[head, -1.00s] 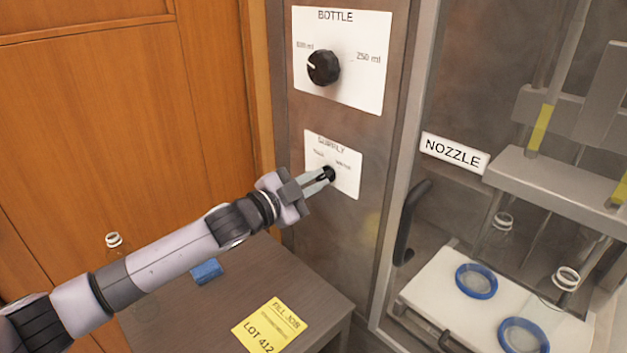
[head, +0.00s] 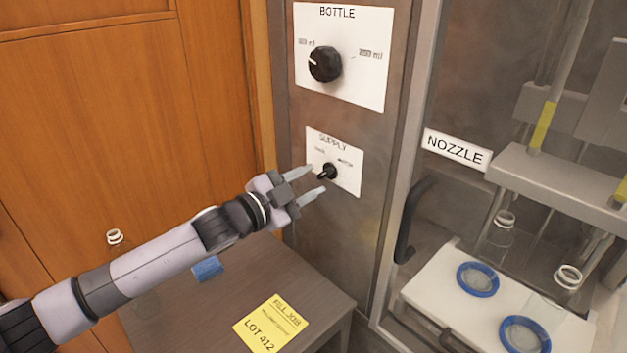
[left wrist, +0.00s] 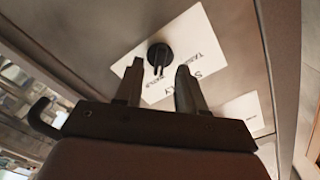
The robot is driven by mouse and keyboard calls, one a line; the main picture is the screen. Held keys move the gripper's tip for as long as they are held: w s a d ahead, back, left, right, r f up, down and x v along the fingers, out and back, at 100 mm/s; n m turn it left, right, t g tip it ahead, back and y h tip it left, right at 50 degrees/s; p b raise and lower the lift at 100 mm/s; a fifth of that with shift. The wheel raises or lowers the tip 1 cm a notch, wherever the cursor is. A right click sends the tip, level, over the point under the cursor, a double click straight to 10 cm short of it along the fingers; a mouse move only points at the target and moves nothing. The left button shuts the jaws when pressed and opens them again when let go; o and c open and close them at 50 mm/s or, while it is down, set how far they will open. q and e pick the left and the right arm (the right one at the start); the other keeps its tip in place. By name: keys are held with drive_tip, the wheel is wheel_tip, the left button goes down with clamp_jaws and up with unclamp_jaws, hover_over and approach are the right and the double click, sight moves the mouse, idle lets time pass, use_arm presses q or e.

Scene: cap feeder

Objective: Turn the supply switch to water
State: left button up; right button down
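The supply switch (head: 328,171) is a small black knob with a lever on a white plate marked SUPPLY (head: 347,182). Two small labels stand above it; the right one seems to read water, and the left is too blurred to read. The lever shows toward the lower left in the head view; I cannot tell which label it is set to. My left gripper (head: 316,180) is open and empty, its fingertips just short of the knob. In the left wrist view the knob (left wrist: 159,53) shows beyond and between the two spread fingers (left wrist: 159,75). My right gripper is not in view.
A bottle plate with a larger black knob (head: 325,64) is above. To the right is a clear-fronted nozzle cabinet with a black handle (head: 408,220).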

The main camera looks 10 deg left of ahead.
use_arm(q)
drive_tip(key=shift+b+v, duration=0.3)
drive_tip(key=shift+v, duration=2.15)
